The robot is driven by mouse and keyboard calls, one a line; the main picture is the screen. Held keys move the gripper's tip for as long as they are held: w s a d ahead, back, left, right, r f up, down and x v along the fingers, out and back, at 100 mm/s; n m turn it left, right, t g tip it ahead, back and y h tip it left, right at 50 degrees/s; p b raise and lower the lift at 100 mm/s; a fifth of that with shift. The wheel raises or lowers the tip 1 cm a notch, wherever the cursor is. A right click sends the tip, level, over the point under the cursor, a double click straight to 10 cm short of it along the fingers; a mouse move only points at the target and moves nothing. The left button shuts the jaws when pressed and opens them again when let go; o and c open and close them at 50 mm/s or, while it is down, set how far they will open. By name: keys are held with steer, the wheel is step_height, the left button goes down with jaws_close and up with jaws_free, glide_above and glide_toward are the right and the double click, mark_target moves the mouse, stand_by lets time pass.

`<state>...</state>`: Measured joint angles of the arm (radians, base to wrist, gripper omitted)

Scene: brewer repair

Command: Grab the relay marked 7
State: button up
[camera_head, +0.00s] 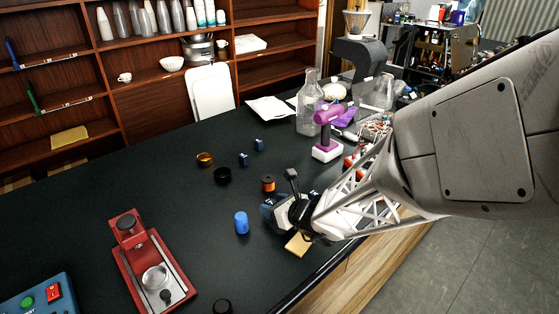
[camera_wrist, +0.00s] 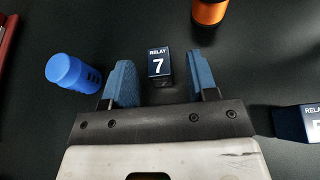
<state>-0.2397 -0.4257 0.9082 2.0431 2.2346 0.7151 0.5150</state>
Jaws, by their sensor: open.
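The relay marked 7 (camera_wrist: 159,66) is a small dark block with a white label on top. In the wrist view it sits on the black counter between the two blue fingers of my gripper (camera_wrist: 160,82). The gripper is open, and dark gaps show between the relay and both fingers. In the head view my gripper (camera_head: 278,207) is low over the counter, and I cannot make out the relay marked 7 there. Another relay (camera_wrist: 298,123), its marking cut off by the frame, lies right of the gripper in the wrist view.
A blue cylinder (camera_wrist: 72,73) stands just left of the gripper. An orange-and-black spool (camera_wrist: 209,11) is beyond the right finger. Two more small blue blocks (camera_head: 243,159) (camera_head: 259,145) lie farther back. A red machine (camera_head: 150,262) stands at front left.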

stand_by(0.5)
jaws_close()
steer(key=shift+r, duration=0.1)
steer(key=shift+r, duration=0.7)
step_height(320, 180, up, 2)
steer(key=shift+r, duration=0.1)
steer(key=s+d, duration=0.2)
steer(key=s, duration=0.3)
steer(key=s+d, duration=0.2)
steer(key=s, duration=0.3)
steer(key=s+d+r, duration=0.1)
steer(key=s+d, duration=0.1)
steer(key=s, duration=0.3)
steer(key=shift+r, duration=0.1)
